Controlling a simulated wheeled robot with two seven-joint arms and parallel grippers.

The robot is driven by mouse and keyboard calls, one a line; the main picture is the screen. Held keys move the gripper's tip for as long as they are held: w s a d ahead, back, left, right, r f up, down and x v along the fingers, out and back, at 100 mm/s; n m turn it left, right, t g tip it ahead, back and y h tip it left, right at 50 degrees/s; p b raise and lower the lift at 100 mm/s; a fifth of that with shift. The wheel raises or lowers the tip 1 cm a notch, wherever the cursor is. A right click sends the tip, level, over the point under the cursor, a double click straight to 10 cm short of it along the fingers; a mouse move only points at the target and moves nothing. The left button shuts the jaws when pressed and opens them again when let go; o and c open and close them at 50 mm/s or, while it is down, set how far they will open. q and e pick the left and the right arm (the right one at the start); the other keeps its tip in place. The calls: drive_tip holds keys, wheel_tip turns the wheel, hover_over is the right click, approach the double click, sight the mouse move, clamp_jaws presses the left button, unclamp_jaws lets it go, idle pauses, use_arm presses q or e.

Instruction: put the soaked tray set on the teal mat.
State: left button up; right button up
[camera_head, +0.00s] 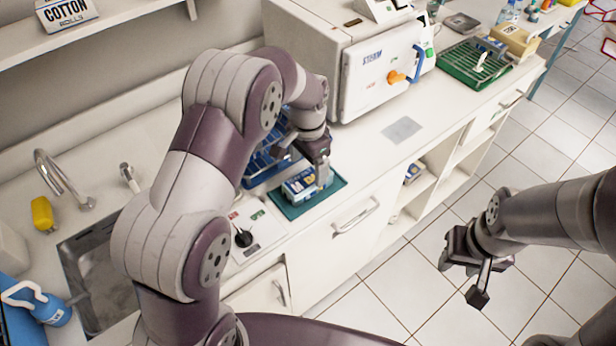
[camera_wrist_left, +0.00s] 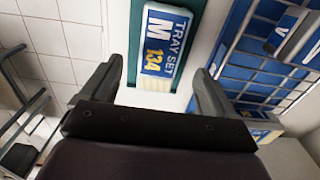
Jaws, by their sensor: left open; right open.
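The tray set (camera_head: 299,189), a blue and white pack, lies on the teal mat (camera_head: 300,209) on the counter. In the left wrist view the tray set (camera_wrist_left: 166,40), labelled "TRAY SET M 134", lies just beyond my fingertips, with the mat (camera_wrist_left: 203,48) beside it. My left gripper (camera_head: 321,178) is open and close over the tray set at its right end. In the left wrist view the fingers (camera_wrist_left: 158,85) are spread apart, with nothing clamped between them. My right gripper (camera_head: 466,280) is open and empty, out over the floor in front of the cabinets.
A blue wire basket (camera_head: 262,168) stands right behind the mat, partly hidden by my left arm. The white steriliser (camera_head: 380,70) is at the back. A panel with a black knob (camera_head: 243,237) and the sink (camera_head: 95,280) lie left. A green rack (camera_head: 472,68) stands far right.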

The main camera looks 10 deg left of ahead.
sight(308, 178)
use_arm(q)
wheel_tip(308, 178, up, 6)
drive_tip(key=s+a+n, duration=0.2)
drive_tip(key=s+n, duration=0.1)
drive_tip(key=s, duration=0.6)
drive_tip(key=s+a+n+t, duration=0.1)
drive_tip(key=s+n, duration=0.3)
drive_tip(key=s, duration=0.6)
drive_tip(key=shift+a+f+p, duration=0.2)
drive_tip(key=shift+a+p, duration=0.25)
drive_tip(key=shift+a, duration=0.2)
drive_tip(key=shift+s, duration=0.1)
